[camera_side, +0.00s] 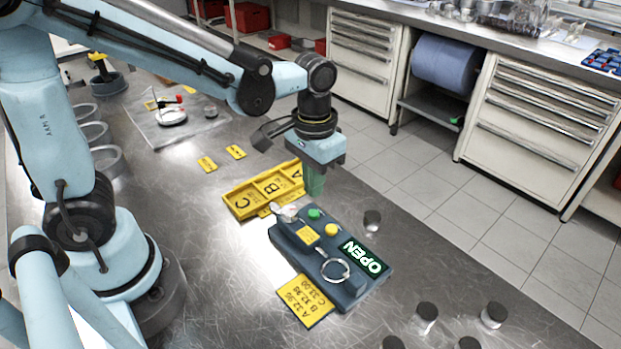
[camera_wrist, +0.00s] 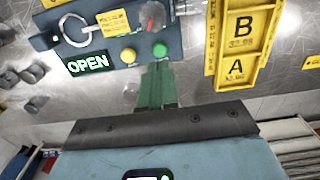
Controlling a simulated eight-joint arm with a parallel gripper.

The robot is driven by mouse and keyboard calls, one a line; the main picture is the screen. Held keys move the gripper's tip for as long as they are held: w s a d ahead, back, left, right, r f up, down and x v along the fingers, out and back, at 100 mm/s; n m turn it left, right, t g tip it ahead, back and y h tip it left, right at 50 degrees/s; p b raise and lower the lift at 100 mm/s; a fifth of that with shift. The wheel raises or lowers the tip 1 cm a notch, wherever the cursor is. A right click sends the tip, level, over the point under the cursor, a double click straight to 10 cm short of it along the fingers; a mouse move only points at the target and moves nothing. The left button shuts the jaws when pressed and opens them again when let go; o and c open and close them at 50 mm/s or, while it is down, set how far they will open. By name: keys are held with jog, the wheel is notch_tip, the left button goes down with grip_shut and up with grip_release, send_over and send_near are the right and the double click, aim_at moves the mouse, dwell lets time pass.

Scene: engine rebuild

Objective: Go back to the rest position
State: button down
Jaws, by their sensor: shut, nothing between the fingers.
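My gripper (camera_side: 314,186) hangs from the arm above the metal table, pointing down, with its green fingers together and nothing between them. In the side view it is just behind the dark blue control box and beside the yellow tray. The wrist view shows the green fingers (camera_wrist: 157,84) in front of the box's green button, apart from any held thing. The control box (camera_side: 290,246) carries a lit OPEN sign (camera_side: 362,257), a green button (camera_side: 314,213), a yellow button (camera_side: 331,230) and a silver ring (camera_side: 336,270).
The yellow tray (camera_side: 233,203) is marked A, B and C. A yellow card (camera_side: 305,301) with numbers lies by the box. Several small dark-topped cylinders (camera_side: 427,311) stand at the front right. A grey mat (camera_side: 150,128) with a dial tool lies behind. Cabinets (camera_side: 540,130) stand beyond the table.

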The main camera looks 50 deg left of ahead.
jog(key=shift+r, duration=0.1)
dwell(0.4)
jog(key=s+a+r+t, duration=0.3)
jog(key=a+r+t, duration=0.2)
jog(key=a+t, duration=0.1)
jog(key=shift+s+r+t, duration=0.25)
jog(key=shift+s+t, duration=0.1)
jog(key=shift+t, duration=0.25)
